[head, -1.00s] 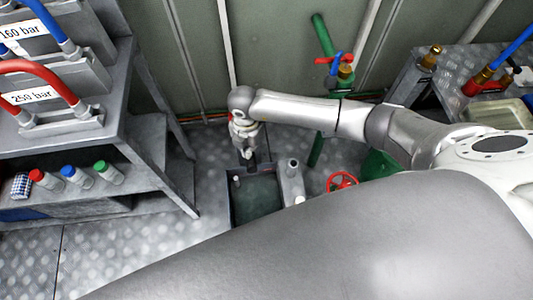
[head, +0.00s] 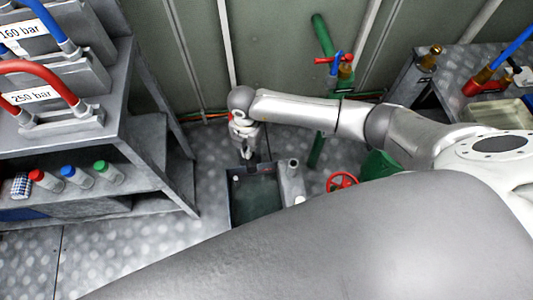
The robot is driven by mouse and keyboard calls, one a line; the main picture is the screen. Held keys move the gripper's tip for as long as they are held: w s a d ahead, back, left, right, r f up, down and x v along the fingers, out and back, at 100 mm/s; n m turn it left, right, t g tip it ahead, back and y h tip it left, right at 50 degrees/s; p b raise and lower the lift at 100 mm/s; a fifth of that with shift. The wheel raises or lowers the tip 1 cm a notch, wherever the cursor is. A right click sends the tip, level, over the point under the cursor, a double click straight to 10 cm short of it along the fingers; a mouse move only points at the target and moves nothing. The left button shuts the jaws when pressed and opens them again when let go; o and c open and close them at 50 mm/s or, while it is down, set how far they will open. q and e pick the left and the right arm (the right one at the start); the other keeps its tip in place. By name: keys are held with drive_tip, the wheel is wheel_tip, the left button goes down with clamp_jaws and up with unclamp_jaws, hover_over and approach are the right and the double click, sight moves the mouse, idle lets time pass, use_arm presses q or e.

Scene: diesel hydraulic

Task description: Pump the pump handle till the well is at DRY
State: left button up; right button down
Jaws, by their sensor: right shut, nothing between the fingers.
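The well (head: 257,205) is a dark rectangular opening in the floor at the middle of the head view, with dark greenish contents low inside. No DRY mark is readable. A grey pump-like body (head: 292,180) with a short round post stands along the well's right edge. I cannot make out a separate pump handle; it may be hidden by my right gripper. My right gripper (head: 250,157) points down at the well's back edge, shut and empty. I cannot tell whether it touches anything. My left gripper is not in view.
A red handwheel (head: 342,182) is right of the well. A metal rack with several capped bottles (head: 75,176) stands left. My large grey arm link covers the foreground.

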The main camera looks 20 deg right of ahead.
drive_tip(key=shift+f+b, duration=1.9)
drive_tip(key=shift+f, duration=0.65)
idle(0.5)
drive_tip(key=shift+f+b, duration=3)
drive_tip(key=shift+f, duration=1.35)
wheel_tip(320, 180, up, 9)
drive_tip(key=p, duration=0.8)
wheel_tip(320, 180, up, 12)
drive_tip(key=p, duration=1)
drive_tip(key=shift+w+r, duration=0.15)
drive_tip(key=shift+w, duration=0.15)
